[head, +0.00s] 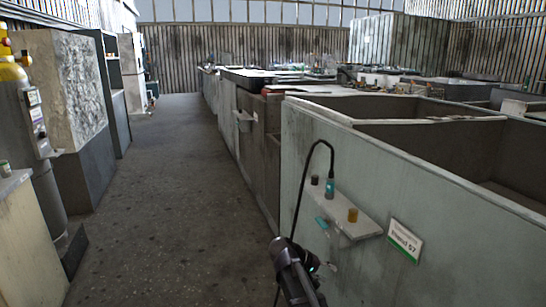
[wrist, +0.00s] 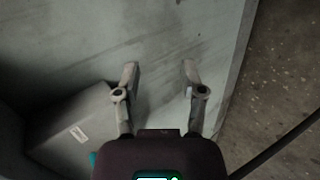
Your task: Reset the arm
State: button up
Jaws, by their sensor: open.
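My gripper (wrist: 160,76) is open in the wrist view. Its two grey fingers stand apart with nothing between them, in front of a pale, stained panel (wrist: 60,40). In the head view the dark end of my arm shows at the bottom, low beside the pale green side wall (head: 400,185) of a large open bin. The fingertips are hard to make out there.
The aisle floor (head: 160,190) at left is clear.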

jog(key=s+f+m+g+y+p, duration=0.2)
jog(key=s+f+y+p, duration=0.15)
jog(key=s+y, duration=0.95)
notch_tip(320, 180, up, 38)
jog(key=s+h+p, duration=0.2)
jog(key=p, duration=3.5)
jog(key=shift+f+h, duration=0.15)
jog(key=shift+h, duration=0.25)
jog(key=shift+s+d+f, duration=0.1)
jog(key=shift+s, duration=0.05)
